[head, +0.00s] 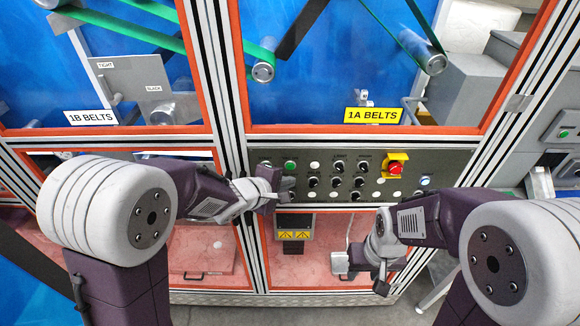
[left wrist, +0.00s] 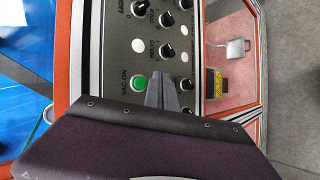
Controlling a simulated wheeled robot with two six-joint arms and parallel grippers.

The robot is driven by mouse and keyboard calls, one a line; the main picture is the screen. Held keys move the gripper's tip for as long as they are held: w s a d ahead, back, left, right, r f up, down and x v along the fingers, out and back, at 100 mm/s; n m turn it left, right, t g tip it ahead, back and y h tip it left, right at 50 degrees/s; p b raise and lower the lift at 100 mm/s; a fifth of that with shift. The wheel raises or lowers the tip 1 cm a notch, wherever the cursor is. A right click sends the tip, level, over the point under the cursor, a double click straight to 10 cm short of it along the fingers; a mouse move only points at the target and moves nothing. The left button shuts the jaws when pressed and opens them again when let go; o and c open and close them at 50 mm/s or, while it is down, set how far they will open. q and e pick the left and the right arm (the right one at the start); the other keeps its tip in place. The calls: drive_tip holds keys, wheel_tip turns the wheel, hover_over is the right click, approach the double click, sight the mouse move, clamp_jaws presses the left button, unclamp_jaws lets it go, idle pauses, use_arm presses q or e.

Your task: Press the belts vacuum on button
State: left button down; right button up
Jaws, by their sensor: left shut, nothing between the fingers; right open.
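The green VAC ON button (head: 290,165) sits near the left end of the dark control panel (head: 440,163), under the 1A BELTS window. In the left wrist view the green button (left wrist: 139,83) shows beside my fingertips, with its VAC ON label readable. My left gripper (head: 287,189) is shut and empty, just below the button in the head view. In the left wrist view its fingers (left wrist: 161,82) point at the panel slightly right of the button; whether they touch the panel I cannot tell. My right gripper (head: 361,275) is open and empty, low in front of the pink lower panel.
Several black knobs (head: 337,167) and white buttons fill the panel right of the green button. A red emergency stop on a yellow plate (head: 396,166) sits further right. Aluminium posts (head: 222,90) with orange trim frame the windows. A yellow warning label (head: 294,235) is below.

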sight(290, 167)
use_arm(q)
drive_tip(key=shift+w+p, duration=0.45)
drive_tip(key=shift+w, duration=0.65)
use_arm(e)
drive_tip(key=shift+r, duration=0.8)
drive_tip(key=shift+w, duration=0.1)
use_arm(q)
drive_tip(key=shift+w+p, duration=0.45)
drive_tip(key=shift+p, duration=0.1)
use_arm(e)
drive_tip(key=shift+r, duration=0.55)
